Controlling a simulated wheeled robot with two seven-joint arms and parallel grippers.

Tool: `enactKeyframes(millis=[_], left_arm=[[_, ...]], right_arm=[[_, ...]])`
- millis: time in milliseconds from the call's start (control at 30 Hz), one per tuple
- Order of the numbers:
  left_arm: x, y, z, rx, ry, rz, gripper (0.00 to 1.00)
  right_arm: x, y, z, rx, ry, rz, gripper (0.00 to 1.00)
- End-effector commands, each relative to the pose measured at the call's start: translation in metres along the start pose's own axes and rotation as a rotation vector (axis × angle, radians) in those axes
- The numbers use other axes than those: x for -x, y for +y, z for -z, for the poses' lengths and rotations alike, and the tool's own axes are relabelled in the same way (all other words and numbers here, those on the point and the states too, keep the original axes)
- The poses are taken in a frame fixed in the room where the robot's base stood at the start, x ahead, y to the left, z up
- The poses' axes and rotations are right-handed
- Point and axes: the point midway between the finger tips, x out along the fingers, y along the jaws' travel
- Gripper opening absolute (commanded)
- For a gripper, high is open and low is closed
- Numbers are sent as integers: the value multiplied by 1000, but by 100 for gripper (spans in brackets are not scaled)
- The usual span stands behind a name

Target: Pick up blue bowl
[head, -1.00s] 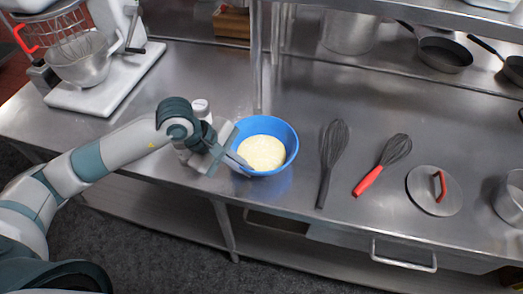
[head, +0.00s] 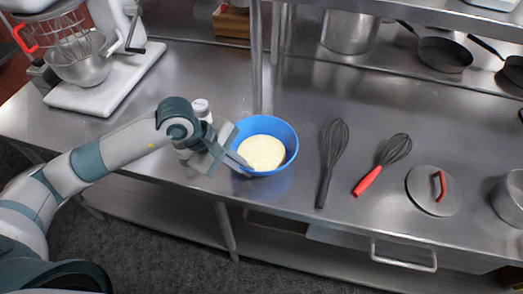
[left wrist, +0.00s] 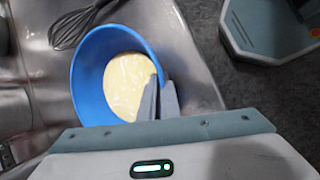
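The blue bowl (head: 284,135) stands upright on the steel counter near its front edge, with a pale yellow mass (head: 262,152) in it. My left gripper (head: 240,163) is at the bowl's left front rim. In the left wrist view the bowl (left wrist: 90,75) shows large. There my left gripper (left wrist: 161,82) has its two fingers close together, one inside the bowl and one outside, shut on the rim between them. The bowl appears to rest on the counter. My right gripper is not in view.
A white-capped bottle (head: 201,108) stands close behind my left gripper. A dark whisk (head: 332,150), a red-handled whisk (head: 384,165) and a lid (head: 434,189) lie right of the bowl. A shelf post (head: 256,60) rises behind it. A stand mixer (head: 100,85) is at the left.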

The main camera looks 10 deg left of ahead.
Motion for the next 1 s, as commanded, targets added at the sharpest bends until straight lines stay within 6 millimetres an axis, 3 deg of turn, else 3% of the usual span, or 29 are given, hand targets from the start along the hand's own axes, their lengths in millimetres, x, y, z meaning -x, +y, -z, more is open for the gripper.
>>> enactKeyframes(millis=[1000], left_arm=[[9,6,-4,-3,0,-5,0]], right_arm=[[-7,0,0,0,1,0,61]])
